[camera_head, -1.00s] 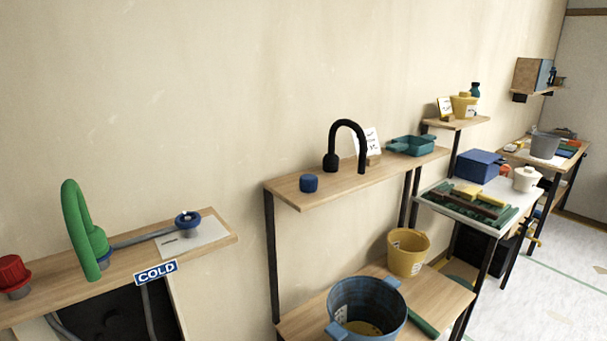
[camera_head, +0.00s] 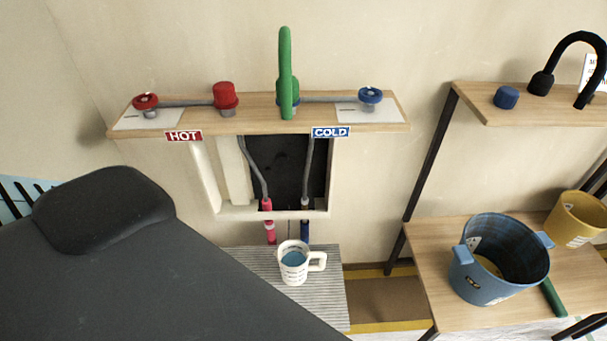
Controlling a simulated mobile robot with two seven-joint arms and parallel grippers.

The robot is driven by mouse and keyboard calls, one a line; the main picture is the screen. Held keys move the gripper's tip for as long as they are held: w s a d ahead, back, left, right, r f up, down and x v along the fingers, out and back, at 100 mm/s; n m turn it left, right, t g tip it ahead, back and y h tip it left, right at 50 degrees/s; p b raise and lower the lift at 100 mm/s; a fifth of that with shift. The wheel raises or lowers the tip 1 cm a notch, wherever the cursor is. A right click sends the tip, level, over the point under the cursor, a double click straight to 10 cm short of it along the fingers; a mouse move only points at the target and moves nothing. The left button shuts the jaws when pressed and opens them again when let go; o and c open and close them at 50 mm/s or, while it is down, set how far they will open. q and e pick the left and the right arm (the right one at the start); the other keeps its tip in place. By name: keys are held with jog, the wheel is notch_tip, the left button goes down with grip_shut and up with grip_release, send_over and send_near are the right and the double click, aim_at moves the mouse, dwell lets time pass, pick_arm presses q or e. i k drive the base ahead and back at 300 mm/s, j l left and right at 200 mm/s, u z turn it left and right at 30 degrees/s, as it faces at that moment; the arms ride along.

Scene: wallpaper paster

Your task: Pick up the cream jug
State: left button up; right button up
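A cream-white jug (camera_head: 293,264) with dark markings and a handle on its right side stands upright on a grey ribbed surface (camera_head: 322,303) at the bottom middle. Blue shows inside it. It stands below the wall opening, close to the lower ends of the red and blue pipes. Neither of my grippers is in view, and nothing is touching the jug.
Above is a wooden shelf (camera_head: 200,125) with a green spout (camera_head: 286,80) and red and blue taps. To the right, a low table (camera_head: 440,240) holds a blue bucket (camera_head: 480,285) and a yellow bucket (camera_head: 578,222). A large dark grey shape covers the lower left.

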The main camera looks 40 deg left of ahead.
aim_at(293, 256)
jog(key=u, duration=1.15)
jog(key=z, duration=1.6)
jog(key=u, duration=1.6)
